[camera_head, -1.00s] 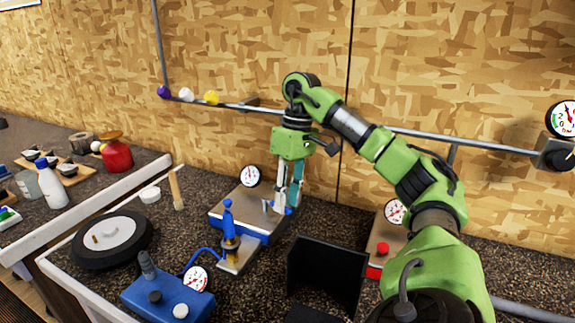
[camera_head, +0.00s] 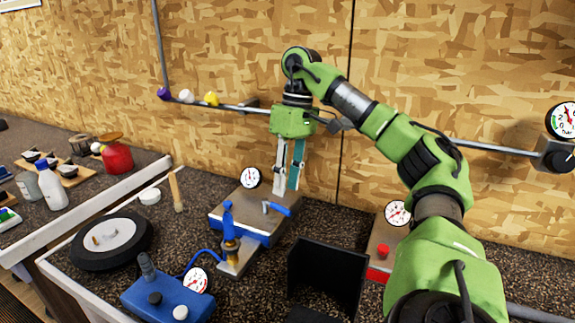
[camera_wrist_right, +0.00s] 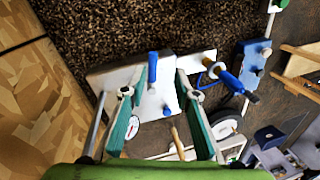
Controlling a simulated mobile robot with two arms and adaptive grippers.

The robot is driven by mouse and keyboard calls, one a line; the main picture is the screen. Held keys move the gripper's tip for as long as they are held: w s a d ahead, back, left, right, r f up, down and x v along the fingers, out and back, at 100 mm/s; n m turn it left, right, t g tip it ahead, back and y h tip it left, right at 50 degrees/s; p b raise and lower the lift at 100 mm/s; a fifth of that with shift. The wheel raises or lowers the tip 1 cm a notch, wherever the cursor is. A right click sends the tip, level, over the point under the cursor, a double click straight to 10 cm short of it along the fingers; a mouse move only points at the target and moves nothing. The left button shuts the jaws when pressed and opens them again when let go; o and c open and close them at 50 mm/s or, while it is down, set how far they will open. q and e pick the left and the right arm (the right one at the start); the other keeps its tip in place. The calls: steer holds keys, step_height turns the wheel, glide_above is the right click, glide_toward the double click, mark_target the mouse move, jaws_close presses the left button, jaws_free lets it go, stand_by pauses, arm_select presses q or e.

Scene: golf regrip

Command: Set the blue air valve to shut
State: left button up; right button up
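The blue air valve is a blue lever (camera_head: 279,209) on top of a grey box (camera_head: 232,218) with a blue front face. In the head view the lever points to the right; a short grey post stands at its left end. It also shows in the right wrist view as a blue lever (camera_wrist_right: 152,68), lying between the two fingers in the picture. My right gripper (camera_head: 286,192) points down above the box, apart from the lever. Its fingers (camera_wrist_right: 156,84) are spread and empty. My left gripper is not in view.
A gauge (camera_head: 250,177) stands behind the box. A black open bin (camera_head: 327,275) is to the front right, and a box with a red button (camera_head: 383,250) further right.

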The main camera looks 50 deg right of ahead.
steer(key=shift+s+r, duration=0.1)
steer(key=shift+r, duration=1.85)
